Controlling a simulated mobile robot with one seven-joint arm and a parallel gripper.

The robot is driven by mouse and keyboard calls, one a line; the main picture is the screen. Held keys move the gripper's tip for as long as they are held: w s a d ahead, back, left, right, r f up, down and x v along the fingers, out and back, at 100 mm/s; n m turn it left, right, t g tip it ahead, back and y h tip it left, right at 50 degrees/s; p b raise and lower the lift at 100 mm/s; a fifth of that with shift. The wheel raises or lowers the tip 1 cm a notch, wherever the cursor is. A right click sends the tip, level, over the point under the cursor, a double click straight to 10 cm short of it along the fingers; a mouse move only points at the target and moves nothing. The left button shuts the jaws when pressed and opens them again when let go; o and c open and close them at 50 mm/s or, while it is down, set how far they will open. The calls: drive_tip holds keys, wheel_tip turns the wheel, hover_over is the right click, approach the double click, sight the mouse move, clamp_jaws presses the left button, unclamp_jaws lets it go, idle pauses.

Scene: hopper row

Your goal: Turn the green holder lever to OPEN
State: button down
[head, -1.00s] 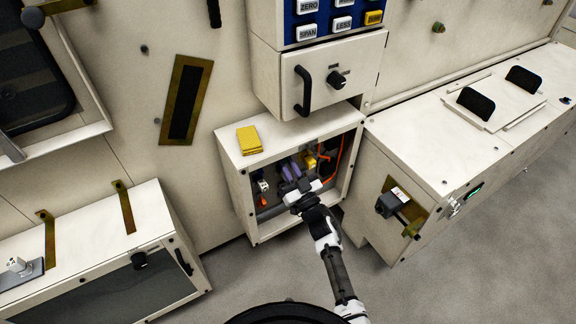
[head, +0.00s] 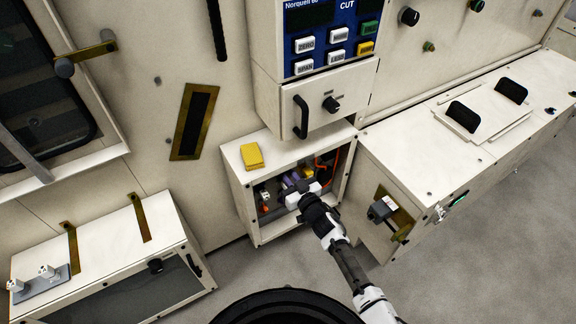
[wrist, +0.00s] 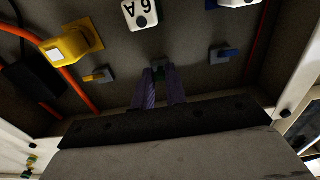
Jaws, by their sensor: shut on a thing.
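My gripper (head: 291,180) reaches into the open low cabinet (head: 243,204). Its two purple fingers also show in the wrist view (wrist: 160,78), close together on a small green part, the green holder lever (wrist: 158,65), at the bay's back wall. The fingertips hide most of the lever, and I cannot read its position or any OPEN mark. A yellow lever (wrist: 97,75) is to its left and a blue lever (wrist: 226,54) to its right, each on a small grey plate.
A yellow block (wrist: 72,43) and a white block marked 6A (wrist: 140,14) are also inside. A yellow pad (head: 252,156) lies on the cabinet top. A handled panel (head: 325,97) overhangs behind it.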

drive_tip(key=shift+r+g+h+p, duration=0.6)
drive_tip(key=shift+g+p, duration=0.4)
drive_tip(key=shift+p, duration=1.05)
drive_tip(key=shift+r+p, duration=0.1)
drive_tip(key=shift+p, duration=0.5)
drive_tip(key=c, duration=1.4)
unclamp_jaws()
drive_tip(key=shift+c, duration=0.2)
drive_tip(key=b+v, duration=0.2)
drive_tip(key=v, duration=1.1)
drive_tip(key=shift+s+d+r, duration=0.2)
drive_tip(key=shift+s+r, duration=0.05)
